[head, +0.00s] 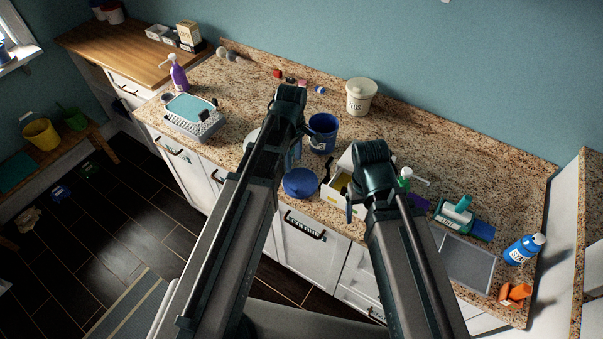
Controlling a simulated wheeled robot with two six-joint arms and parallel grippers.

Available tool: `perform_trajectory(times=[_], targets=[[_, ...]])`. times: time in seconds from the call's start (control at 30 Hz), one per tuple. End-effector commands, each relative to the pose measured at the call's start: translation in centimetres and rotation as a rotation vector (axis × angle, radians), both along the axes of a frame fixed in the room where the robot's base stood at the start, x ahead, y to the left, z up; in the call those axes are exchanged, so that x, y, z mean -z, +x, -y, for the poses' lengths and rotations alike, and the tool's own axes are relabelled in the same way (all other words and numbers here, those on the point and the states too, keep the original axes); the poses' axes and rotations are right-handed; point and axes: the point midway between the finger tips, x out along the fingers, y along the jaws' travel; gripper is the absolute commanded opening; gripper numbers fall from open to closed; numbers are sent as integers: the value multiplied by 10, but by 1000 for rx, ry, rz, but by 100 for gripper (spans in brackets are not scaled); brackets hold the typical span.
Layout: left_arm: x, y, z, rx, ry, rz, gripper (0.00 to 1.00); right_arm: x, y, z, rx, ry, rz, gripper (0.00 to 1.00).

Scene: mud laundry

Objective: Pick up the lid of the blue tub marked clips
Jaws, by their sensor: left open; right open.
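A blue tub (323,136) with a pale mark on its side stands on the granite counter, between my two arms. Its top looks open and dark inside; the mark is too small to read. A round blue lid (300,183) lies near the counter's front edge, in front of the tub and apart from it. My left gripper (294,154) is open, left of the tub and behind the lid in the picture, partly hidden by its own arm. My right gripper (350,210) is open, right of the lid, mostly hidden under its wrist. Neither holds anything.
A cream canister (360,98) stands behind the tub. A white box (341,187) is partly hidden by my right wrist. A teal-topped basket (193,114) and purple spray bottle (178,74) stand left. A blue bottle (523,249) and orange object (514,294) are right.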

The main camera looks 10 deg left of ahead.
Motion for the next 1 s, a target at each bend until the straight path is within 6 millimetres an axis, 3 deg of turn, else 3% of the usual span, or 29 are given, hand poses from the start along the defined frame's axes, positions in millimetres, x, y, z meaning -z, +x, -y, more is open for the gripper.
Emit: perform_trajectory(times=[0.33,0.8,1.0], targets=[[11,0,0,0,0,0,55,11,0,0,-2,0,0,79],[74,0,0,0,0,0,55,74,0,0,-14,-2,-1,79],[88,0,0,0,0,0,55,88,0,0,-12,-3,0,79]])
